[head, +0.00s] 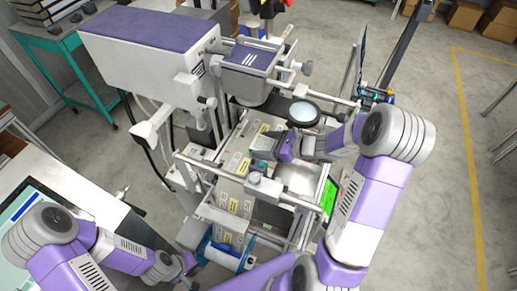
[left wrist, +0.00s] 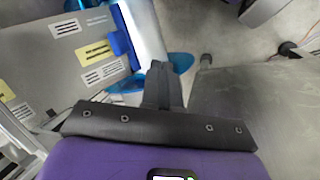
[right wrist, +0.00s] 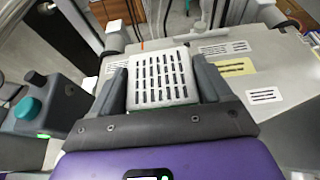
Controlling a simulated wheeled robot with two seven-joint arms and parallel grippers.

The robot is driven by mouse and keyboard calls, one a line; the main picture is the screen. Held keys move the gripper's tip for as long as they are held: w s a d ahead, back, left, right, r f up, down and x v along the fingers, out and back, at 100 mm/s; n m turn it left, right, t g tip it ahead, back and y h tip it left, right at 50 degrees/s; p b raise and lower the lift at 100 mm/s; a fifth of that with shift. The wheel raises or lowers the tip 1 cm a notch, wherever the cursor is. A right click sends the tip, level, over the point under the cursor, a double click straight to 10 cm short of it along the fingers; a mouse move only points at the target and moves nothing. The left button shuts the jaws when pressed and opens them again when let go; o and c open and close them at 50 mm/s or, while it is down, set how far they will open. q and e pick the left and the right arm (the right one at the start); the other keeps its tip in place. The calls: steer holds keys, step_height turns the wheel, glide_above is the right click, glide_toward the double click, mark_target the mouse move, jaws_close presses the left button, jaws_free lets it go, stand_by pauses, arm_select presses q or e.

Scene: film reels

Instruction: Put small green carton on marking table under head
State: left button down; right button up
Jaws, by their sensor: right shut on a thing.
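My right gripper (right wrist: 160,85) is shut on a small box, apparently the small green carton (right wrist: 161,72). The face toward the camera is pale with rows of dark slots, and a thin green edge shows at its bottom. In the head view my right gripper (head: 271,147) holds the carton (head: 262,144) over the middle of the machine. The labelled grey surface, seemingly the marking table (head: 236,163), lies below and beside it. I cannot tell whether the carton touches it. My left gripper (left wrist: 160,85) is shut and empty, near the blue-ended roller.
A large white housing with a purple top (head: 150,40) stands behind left. Open floor lies to the right.

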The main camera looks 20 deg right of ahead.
mark_target(259, 148)
steer(key=shift+w+a, duration=0.35)
steer(key=shift+w, duration=0.15)
steer(key=shift+w+a+f+b, duration=0.1)
steer(key=shift+w+f+b, duration=0.1)
steer(key=shift+f, duration=0.4)
steer(key=shift+w+a+f+b, duration=0.15)
steer(key=shift+f+b, duration=0.1)
steer(key=shift+f, duration=0.4)
steer(key=shift+w+a+f+b, duration=0.1)
steer(key=shift+f+b, duration=0.1)
steer(key=shift+f, duration=0.4)
steer(key=shift+r, duration=0.1)
steer(key=o, duration=1)
steer(key=shift+f, duration=0.2)
steer(key=shift+r, duration=0.15)
